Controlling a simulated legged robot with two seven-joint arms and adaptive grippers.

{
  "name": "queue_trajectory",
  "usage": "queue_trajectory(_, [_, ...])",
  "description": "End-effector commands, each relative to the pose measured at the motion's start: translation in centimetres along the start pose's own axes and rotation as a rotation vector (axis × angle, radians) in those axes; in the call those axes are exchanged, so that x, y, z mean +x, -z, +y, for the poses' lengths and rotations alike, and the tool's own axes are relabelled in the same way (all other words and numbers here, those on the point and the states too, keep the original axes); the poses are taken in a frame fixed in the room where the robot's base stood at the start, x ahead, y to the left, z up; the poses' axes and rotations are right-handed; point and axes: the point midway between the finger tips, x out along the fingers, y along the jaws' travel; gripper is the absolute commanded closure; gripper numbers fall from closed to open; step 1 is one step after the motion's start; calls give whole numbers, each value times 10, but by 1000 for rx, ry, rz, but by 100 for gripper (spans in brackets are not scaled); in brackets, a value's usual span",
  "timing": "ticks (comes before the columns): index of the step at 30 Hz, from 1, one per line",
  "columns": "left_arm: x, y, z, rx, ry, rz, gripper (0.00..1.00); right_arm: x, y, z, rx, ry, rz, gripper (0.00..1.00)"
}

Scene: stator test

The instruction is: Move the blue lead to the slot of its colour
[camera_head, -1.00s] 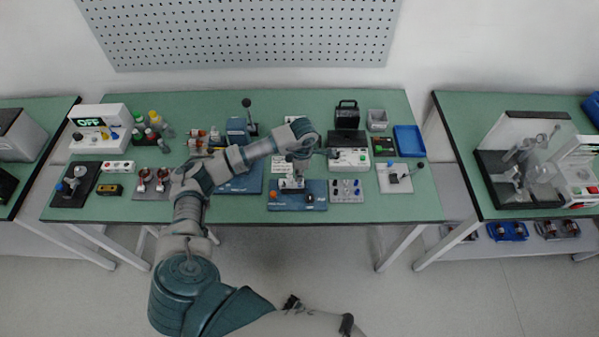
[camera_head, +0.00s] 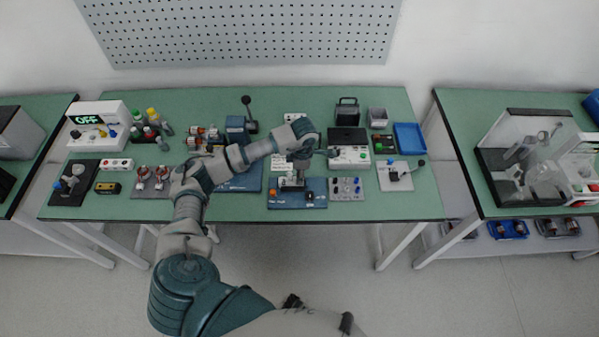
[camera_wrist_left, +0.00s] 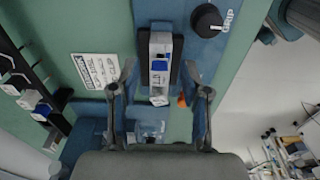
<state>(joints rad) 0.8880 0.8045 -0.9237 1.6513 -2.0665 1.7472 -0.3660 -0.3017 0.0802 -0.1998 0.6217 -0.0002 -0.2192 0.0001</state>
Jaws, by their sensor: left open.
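My left gripper (camera_head: 299,168) reaches down over a blue-based fixture (camera_head: 290,202) at the front middle of the bench. In the left wrist view the gripper (camera_wrist_left: 160,75) is open, one finger on each side of a narrow pale block with a blue patch (camera_wrist_left: 160,66). The fingers appear apart from the block. I cannot tell whether that blue patch is the blue lead. White holders with blue pieces (camera_wrist_left: 42,112) are at the left of the wrist view; I cannot make out a colour slot. My right gripper is not in view.
A white box reading OFF (camera_head: 98,124) stands at the left. A blue tray (camera_head: 409,138) lies at the right.

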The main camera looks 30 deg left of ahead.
Motion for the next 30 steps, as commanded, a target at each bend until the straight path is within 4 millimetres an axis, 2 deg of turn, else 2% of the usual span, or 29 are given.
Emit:
queue_trajectory(5, [-9,-1,0,0,-1,-2,53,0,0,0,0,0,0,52])
queue_trajectory(15, [-81,0,2,0,-3,-3,53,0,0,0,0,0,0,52])
queue_trajectory(21, [-110,0,2,0,0,-2,53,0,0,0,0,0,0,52])
queue_trajectory(30, [-118,0,1,0,2,0,53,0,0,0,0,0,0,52])
